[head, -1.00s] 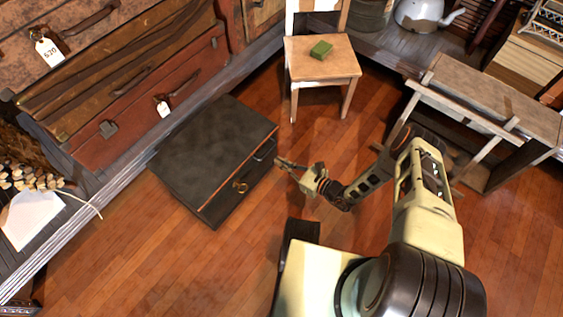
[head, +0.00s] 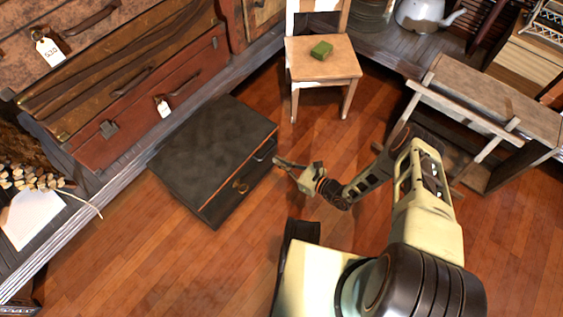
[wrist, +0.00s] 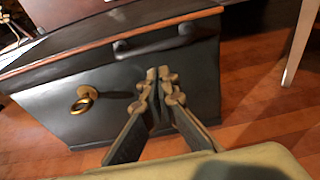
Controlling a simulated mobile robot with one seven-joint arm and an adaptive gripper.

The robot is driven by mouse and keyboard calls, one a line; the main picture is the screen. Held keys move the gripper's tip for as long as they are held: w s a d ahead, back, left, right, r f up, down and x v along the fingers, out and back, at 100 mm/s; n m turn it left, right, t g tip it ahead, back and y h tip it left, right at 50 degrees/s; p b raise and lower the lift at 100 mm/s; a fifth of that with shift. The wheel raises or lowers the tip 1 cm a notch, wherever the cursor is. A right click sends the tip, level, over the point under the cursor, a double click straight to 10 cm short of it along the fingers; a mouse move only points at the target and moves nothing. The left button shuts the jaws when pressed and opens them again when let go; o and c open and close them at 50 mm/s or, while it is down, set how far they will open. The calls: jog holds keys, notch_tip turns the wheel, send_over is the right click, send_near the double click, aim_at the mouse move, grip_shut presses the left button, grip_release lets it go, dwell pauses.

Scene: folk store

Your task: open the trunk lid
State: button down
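The dark trunk (head: 205,150) stands on the wooden floor with its lid down. Its lid edge shows as a brown strip across the top in the wrist view (wrist: 110,27). A brass ring (head: 241,186) hangs on its front, also seen at left in the wrist view (wrist: 83,99). A dark handle (wrist: 155,43) sits on the front just under the lid edge. My gripper (head: 277,160) is in front of the trunk's right part. In the wrist view its fingertips (wrist: 158,80) are together, below the handle, with nothing seen between them. Whether they touch the front is unclear.
A wooden chair (head: 322,62) with a green block (head: 321,49) stands behind the trunk. A shelf with suitcases (head: 150,115) runs close along the trunk's left side. A wooden bench (head: 497,100) is at the right. Floor is clear in front of the trunk.

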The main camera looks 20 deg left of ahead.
aim_at(269, 150)
jog(key=shift+r+x, duration=0.2)
jog(key=shift+x, duration=0.75)
jog(key=shift+r+x, duration=0.15)
jog(key=shift+x, duration=0.8)
jog(key=shift+r+x, duration=0.2)
jog(key=shift+x, duration=0.75)
jog(key=shift+s+d, duration=0.1)
jog(key=shift+d, duration=0.15)
jog(key=shift+r+p, duration=1.05)
jog(key=shift+r, duration=0.3)
jog(key=shift+a+r+p, duration=0.1)
jog(key=shift+r+p, duration=0.95)
jog(key=shift+r, duration=0.35)
